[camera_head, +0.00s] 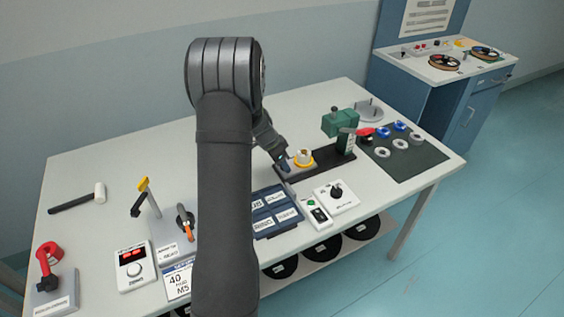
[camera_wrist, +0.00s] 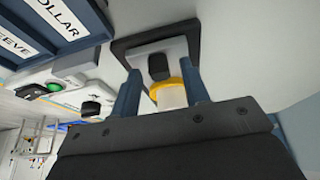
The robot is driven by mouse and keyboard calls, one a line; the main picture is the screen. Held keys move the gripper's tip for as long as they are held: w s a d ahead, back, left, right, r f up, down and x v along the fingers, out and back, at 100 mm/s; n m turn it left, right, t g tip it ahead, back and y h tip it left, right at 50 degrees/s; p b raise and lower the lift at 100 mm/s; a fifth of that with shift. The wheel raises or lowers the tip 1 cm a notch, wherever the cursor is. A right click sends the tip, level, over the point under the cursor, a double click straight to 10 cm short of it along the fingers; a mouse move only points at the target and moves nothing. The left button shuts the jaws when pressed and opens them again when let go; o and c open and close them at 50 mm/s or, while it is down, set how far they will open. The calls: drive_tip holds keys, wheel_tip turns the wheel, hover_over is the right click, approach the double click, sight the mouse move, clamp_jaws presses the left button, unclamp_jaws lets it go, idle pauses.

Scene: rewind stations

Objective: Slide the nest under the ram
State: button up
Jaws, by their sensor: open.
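The nest (camera_head: 302,164) is a grey plate with a yellow ring and a white cylinder, at the left part of a dark rail. In the wrist view the yellow ring (camera_wrist: 165,84) and white cylinder (camera_wrist: 172,98) show between my fingers, with a black block (camera_wrist: 158,67) on the grey plate beyond. My gripper (camera_head: 284,165) is open at the nest's left end; its blue fingers (camera_wrist: 161,68) stand either side of the block, and I cannot tell whether they touch it. The green press (camera_head: 340,123) with the ram stands at the rail's right part; the ram's lower end is unclear.
A dark mat (camera_head: 412,160) with white and blue rings lies right of the press. A blue labelled tray (camera_head: 272,212) and white switch boxes (camera_head: 337,196) stand in front of the rail. Tools stand at the left. The table behind the rail is mostly clear.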

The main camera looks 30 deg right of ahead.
sight(309, 151)
clamp_jaws()
drive_tip(key=d, duration=1.1)
drive_tip(key=shift+r, duration=0.1)
unclamp_jaws()
drive_tip(key=v, duration=1.7)
drive_tip(key=shift+a, duration=0.15)
